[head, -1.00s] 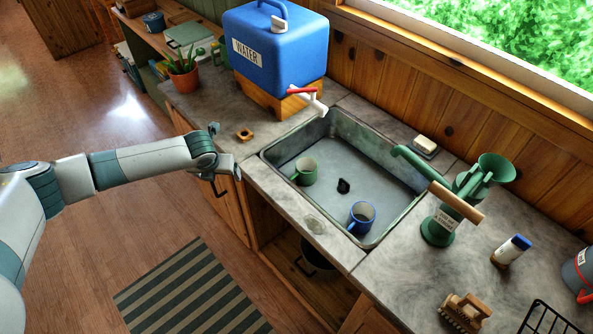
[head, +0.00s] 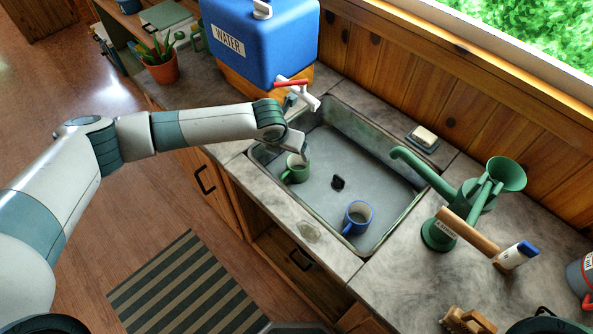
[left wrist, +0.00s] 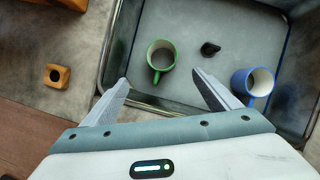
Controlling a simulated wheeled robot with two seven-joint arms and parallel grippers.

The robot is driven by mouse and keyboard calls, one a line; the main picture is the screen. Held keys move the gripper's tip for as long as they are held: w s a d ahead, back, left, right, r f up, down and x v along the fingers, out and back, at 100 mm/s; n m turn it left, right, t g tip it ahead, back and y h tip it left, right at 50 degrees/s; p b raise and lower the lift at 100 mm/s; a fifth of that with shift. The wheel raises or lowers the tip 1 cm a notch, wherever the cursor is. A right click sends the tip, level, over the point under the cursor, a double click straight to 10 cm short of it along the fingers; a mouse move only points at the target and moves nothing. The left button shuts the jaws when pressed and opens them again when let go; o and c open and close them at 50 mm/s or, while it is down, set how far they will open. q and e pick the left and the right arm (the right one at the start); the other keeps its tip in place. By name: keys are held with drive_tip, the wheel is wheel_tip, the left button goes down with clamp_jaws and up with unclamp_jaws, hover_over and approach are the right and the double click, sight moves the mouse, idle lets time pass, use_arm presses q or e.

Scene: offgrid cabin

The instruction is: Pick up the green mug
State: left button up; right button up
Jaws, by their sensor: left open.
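The green mug (head: 297,169) stands upright in the metal sink (head: 374,233), near its left end. It also shows in the left wrist view (left wrist: 161,57), just beyond my fingertips and roughly between them. My left gripper (head: 300,142) reaches over the sink's left end, above and beside the mug. In the left wrist view its two fingers (left wrist: 164,82) are spread apart with nothing between them, and I see no contact with the mug. My right gripper is not seen.
A blue mug (head: 357,218) and a black drain stopper (head: 338,183) are in the sink. A blue water container (head: 262,42) with a tap stands behind my left gripper. A green hand pump (head: 440,232) is at the right.

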use_arm(q)
drive_tip(key=x, duration=0.3)
drive_tip(key=b, duration=1.1)
approach(297, 164)
drive_tip(key=s+r, duration=0.1)
drive_tip(key=s, duration=0.1)
drive_tip(key=shift+d+r, duration=0.15)
drive_tip(key=shift+r, duration=0.15)
drive_tip(key=shift+f, duration=0.1)
drive_tip(key=b+x, duration=0.4)
drive_tip(key=shift+s+d, duration=0.25)
drive_tip(key=shift+s, duration=0.1)
drive_tip(key=shift+w+d+f+b, duration=0.1)
drive_tip(key=shift+w+f+b, duration=0.15)
drive_tip(key=shift+f+b, duration=0.3)
drive_tip(key=shift+r, duration=0.1)
drive_tip(key=c, duration=1.4)
